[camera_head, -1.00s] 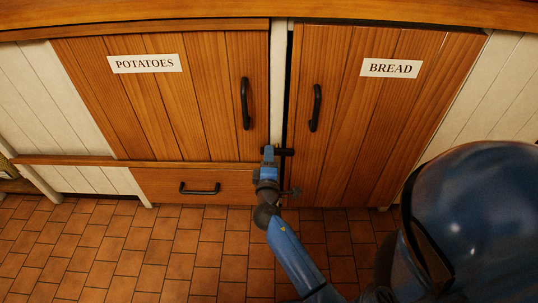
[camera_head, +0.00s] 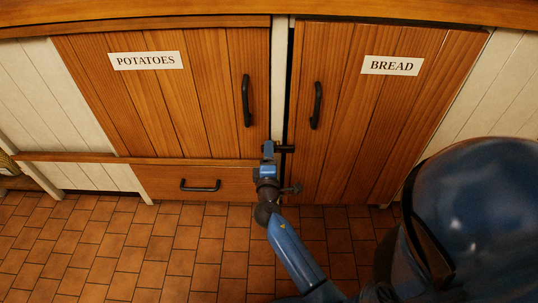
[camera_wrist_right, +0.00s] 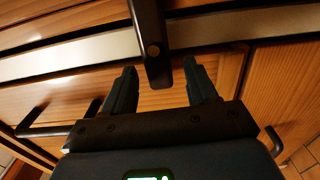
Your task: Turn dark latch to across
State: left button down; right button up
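The dark latch (camera_head: 286,149) is a short bar on the pale post between the two cupboard doors. In the right wrist view the latch (camera_wrist_right: 150,30) shows a round pivot on the post and lies crosswise to it, with its near end over the wood on the potatoes side. My right gripper (camera_head: 268,148) is at the latch's left end and hides part of it in the head view. In the wrist view this gripper (camera_wrist_right: 163,80) is open, with one finger on each side of the latch end and visible gaps. My left gripper is out of view.
The POTATOES door (camera_head: 160,95) and BREAD door (camera_head: 370,110) look shut. Their dark handles (camera_head: 246,101) (camera_head: 316,106) stand above the latch. A drawer (camera_head: 160,183) with a dark handle is below the potatoes door. The tiled floor (camera_head: 130,245) in front is clear.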

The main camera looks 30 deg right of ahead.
jog(key=shift+s, duration=0.1)
jog(key=p+v, duration=0.2)
jog(key=v, duration=0.8)
jog(key=shift+s+a, duration=0.2)
jog(key=shift+s, duration=0.05)
dwell(0.4)
jog(key=s+a+m+t+y, duration=0.15)
jog(key=s+a+y, duration=0.25)
jog(key=a+y, duration=0.65)
jog(key=s+d+r+m+p, duration=0.1)
jog(key=s+d+r+m, duration=0.15)
jog(key=s+m, duration=0.2)
jog(key=s+d+r+m+h+p, duration=0.1)
jog(key=s+d+r+m, duration=0.15)
jog(key=s, duration=0.35)
jog(key=s+d+r+m+p, duration=0.1)
jog(key=s+r+m, duration=0.2)
jog(key=s+m, duration=0.15)
notch_tip(320, 180, up, 37)
jog(key=n+t+p, duration=0.1)
jog(key=p, duration=3.6)
jog(key=shift+s+r, duration=0.2)
jog(key=shift+r, duration=0.05)
